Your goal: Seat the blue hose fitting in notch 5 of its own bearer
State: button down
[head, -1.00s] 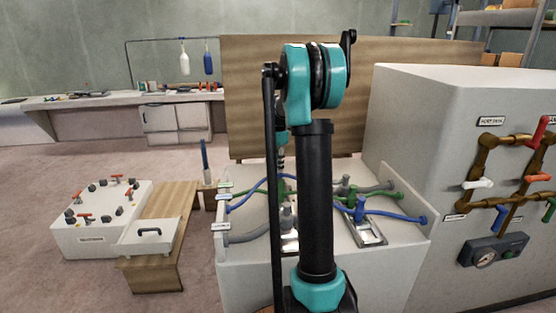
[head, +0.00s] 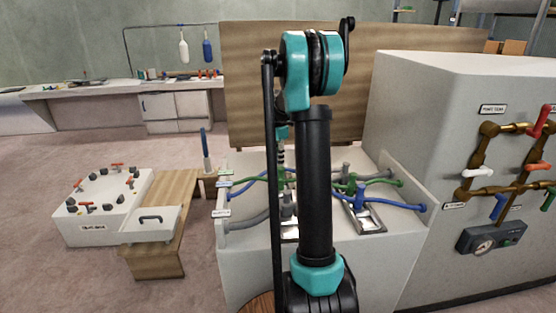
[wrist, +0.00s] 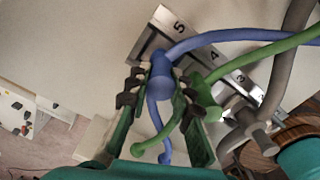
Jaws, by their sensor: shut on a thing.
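The blue hose fitting (wrist: 160,82) is between the two fingers of my gripper (wrist: 155,92) in the wrist view, and the gripper is shut on it. It is at the far end of its bearer (wrist: 158,38), beside the mark 5. I cannot tell whether it sits down in notch 5 or just above it. The blue hose (wrist: 225,37) runs from it to the right. In the head view my arm hides the fitting and most of my gripper; the left bearer (head: 289,230) shows partly beside the arm.
A green fitting (wrist: 204,97) is close beside my right finger, and a grey fitting (wrist: 250,125) is further along the bearer. A second bearer (head: 369,222) holds other fittings to the right. A tall white cabinet (head: 420,100) with brass pipes stands at the right.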

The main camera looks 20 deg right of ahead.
jog(key=shift+f, duration=0.45)
jog(key=c, duration=1.3)
grip_release()
jog(key=shift+o, duration=0.2)
notch_tip(320, 180, up, 12)
jog(key=shift+f, duration=0.1)
